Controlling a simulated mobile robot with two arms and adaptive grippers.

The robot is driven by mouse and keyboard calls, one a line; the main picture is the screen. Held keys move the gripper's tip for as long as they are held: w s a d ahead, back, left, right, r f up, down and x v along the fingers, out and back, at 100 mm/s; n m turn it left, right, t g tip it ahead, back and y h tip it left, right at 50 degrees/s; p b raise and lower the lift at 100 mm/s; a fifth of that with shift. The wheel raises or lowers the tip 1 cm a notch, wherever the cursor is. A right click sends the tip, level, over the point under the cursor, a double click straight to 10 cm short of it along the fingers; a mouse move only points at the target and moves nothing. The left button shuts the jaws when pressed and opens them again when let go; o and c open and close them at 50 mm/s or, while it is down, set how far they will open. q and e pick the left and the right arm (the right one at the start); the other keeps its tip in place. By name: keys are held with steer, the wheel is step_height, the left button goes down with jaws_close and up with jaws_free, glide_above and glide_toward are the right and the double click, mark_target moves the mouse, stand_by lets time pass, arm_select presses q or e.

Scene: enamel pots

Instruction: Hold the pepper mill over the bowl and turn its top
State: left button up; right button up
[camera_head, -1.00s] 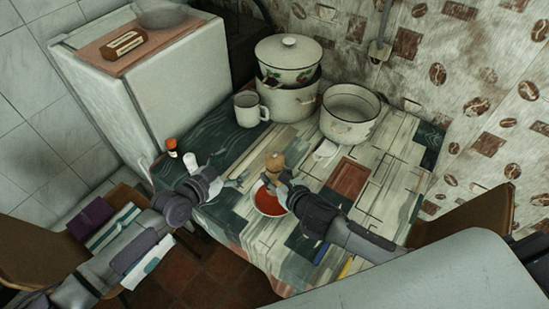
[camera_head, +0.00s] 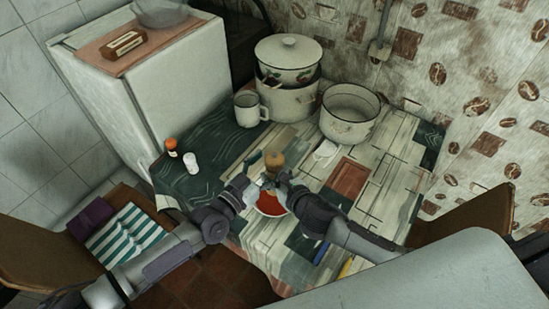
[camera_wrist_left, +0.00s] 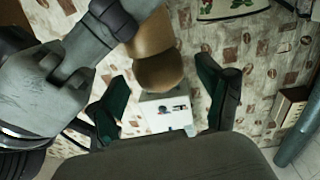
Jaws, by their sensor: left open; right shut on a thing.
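The wooden pepper mill (camera_head: 274,161) stands roughly upright above the bowl (camera_head: 269,207) of red contents on the table. My right gripper (camera_head: 279,181) is shut on the mill's lower part. My left gripper (camera_head: 257,182) is open and close to the mill from the left. In the left wrist view the mill (camera_wrist_left: 151,35) comes in from the top, with its rounded top (camera_wrist_left: 160,72) between my open left fingers (camera_wrist_left: 163,82). I cannot tell whether either finger touches it. My grippers partly cover the bowl and the mill's lower end.
A white mug (camera_head: 247,109), a lidded pot (camera_head: 288,65) and an open pot (camera_head: 349,117) stand at the back. A white shaker (camera_head: 190,163) and an orange-capped bottle (camera_head: 171,147) stand at the left. A brown board (camera_head: 347,179) lies right of the mill.

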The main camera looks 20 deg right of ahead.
arm_select(q)
steer(key=shift+x, duration=1.15)
steer(key=c, duration=1.2)
steer(key=shift+r+m+g+h, duration=0.15)
steer(key=shift+m+g+h, duration=0.15)
steer(key=shift+m+g, duration=0.1)
steer(key=shift+w+m+g+h, duration=0.1)
steer(key=shift+m+g+h, duration=0.5)
steer(key=shift+m+g, duration=0.5)
steer(key=shift+g, duration=0.3)
